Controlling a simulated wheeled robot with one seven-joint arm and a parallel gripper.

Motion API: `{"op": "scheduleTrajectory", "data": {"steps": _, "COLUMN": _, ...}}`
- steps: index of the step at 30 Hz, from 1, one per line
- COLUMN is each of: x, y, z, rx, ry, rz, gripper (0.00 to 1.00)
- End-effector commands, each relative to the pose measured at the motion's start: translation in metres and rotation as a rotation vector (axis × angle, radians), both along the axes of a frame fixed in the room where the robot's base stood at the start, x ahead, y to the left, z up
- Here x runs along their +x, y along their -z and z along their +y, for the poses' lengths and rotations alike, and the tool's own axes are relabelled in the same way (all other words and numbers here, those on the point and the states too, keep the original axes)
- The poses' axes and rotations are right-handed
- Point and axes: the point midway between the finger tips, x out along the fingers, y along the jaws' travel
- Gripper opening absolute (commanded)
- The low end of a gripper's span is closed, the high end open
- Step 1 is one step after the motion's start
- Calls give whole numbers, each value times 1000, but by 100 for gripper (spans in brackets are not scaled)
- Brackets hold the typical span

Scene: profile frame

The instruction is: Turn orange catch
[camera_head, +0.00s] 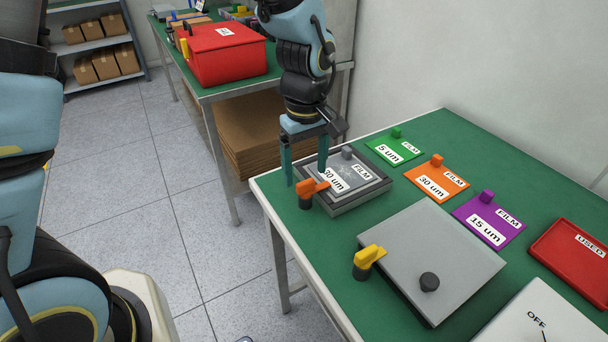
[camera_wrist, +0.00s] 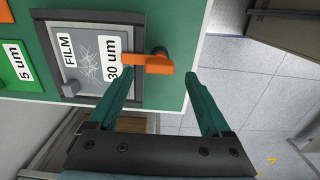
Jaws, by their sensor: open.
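The orange catch (camera_head: 311,187) is a lever on a dark round post at the near left corner of the grey frame (camera_head: 362,199) on the green table. Its arm points right, over the frame's edge and the film. In the wrist view the orange catch (camera_wrist: 149,63) lies just beyond my fingertips, near the left finger. My gripper (camera_head: 305,176) is open with teal fingers pointing down beside the catch. It also shows in the wrist view (camera_wrist: 160,75) with nothing between the fingers. A cracked grey film (camera_head: 351,176) labelled 30 um lies in the frame.
A grey plate (camera_head: 431,258) with a black knob and a yellow catch (camera_head: 368,259) stands nearby. Green (camera_head: 394,149), orange (camera_head: 437,184) and purple (camera_head: 488,219) film cards lie behind. A red USED tray (camera_head: 574,257) is at right. A red box (camera_head: 224,54) sits on another table.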

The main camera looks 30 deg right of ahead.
Motion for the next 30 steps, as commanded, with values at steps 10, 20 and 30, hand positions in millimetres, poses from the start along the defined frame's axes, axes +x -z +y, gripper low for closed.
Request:
{"op": "scheduleTrajectory", "data": {"steps": 10, "x": 0, "y": 30, "z": 1, "rx": 1, "ry": 0, "rz": 0, "gripper": 82}}
{"op": "scheduleTrajectory", "data": {"steps": 20, "x": 0, "y": 31, "z": 0, "rx": 0, "ry": 0, "rz": 0, "gripper": 74}}
{"op": "scheduleTrajectory", "data": {"steps": 30, "x": 0, "y": 31, "z": 0, "rx": 0, "ry": -1, "rz": 0, "gripper": 35}}
